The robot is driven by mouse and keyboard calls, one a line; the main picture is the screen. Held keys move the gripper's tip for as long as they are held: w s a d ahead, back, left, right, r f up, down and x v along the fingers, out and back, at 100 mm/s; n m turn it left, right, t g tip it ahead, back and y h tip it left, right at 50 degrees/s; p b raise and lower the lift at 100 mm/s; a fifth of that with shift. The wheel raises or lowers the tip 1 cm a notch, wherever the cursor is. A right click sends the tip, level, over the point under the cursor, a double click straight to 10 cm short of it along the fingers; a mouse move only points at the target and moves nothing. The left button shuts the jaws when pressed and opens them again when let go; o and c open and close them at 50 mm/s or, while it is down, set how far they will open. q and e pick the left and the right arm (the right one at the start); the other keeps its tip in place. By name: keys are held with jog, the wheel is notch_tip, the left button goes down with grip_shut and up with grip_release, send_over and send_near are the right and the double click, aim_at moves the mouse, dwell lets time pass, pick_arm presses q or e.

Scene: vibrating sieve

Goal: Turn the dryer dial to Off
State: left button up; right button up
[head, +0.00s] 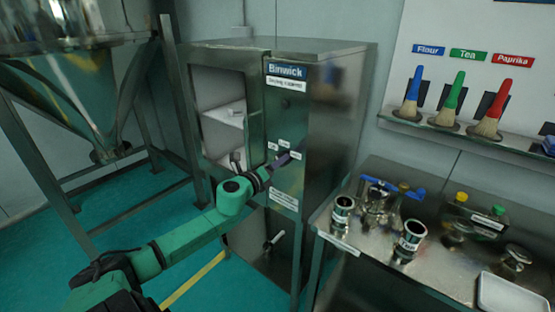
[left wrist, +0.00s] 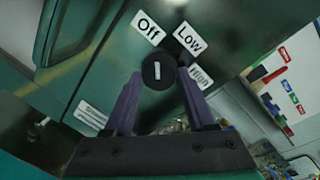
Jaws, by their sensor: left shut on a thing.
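The dryer (head: 318,120) is a grey metal cabinet with a blue "Binwick" sign in the head view. Its dial (left wrist: 158,74) is a round black knob with a white mark, seen in the left wrist view. The Off label (left wrist: 148,27) is above it, the Low label (left wrist: 190,38) is to the upper right, and a further label, partly hidden, is to the right. The mark points roughly upward, slightly towards Off. My left gripper (left wrist: 158,88) has its purple fingers on both sides of the dial, shut on it. In the head view the left gripper (head: 288,157) covers the dial. My right gripper is not in view.
The dryer's open compartment (head: 222,110) is left of the panel. A metal hopper stand (head: 150,90) is at the left. A steel table (head: 350,240) with metal fittings stands at the right, below a shelf of brushes (head: 445,125).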

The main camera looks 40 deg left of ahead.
pick_arm(q)
jog(key=shift+r+n+h+p, duration=0.1)
jog(key=shift+n+h+p, duration=0.2)
jog(key=shift+n+p, duration=0.85)
jog(key=shift+n+b, duration=0.3)
jog(key=shift+n, duration=0.15)
jog(key=o, duration=1.4)
jog(key=shift+c, duration=0.2)
jog(key=shift+s, duration=0.15)
jog(key=s+d+r, duration=0.1)
jog(key=s, duration=1.3)
jog(key=shift+r, duration=0.3)
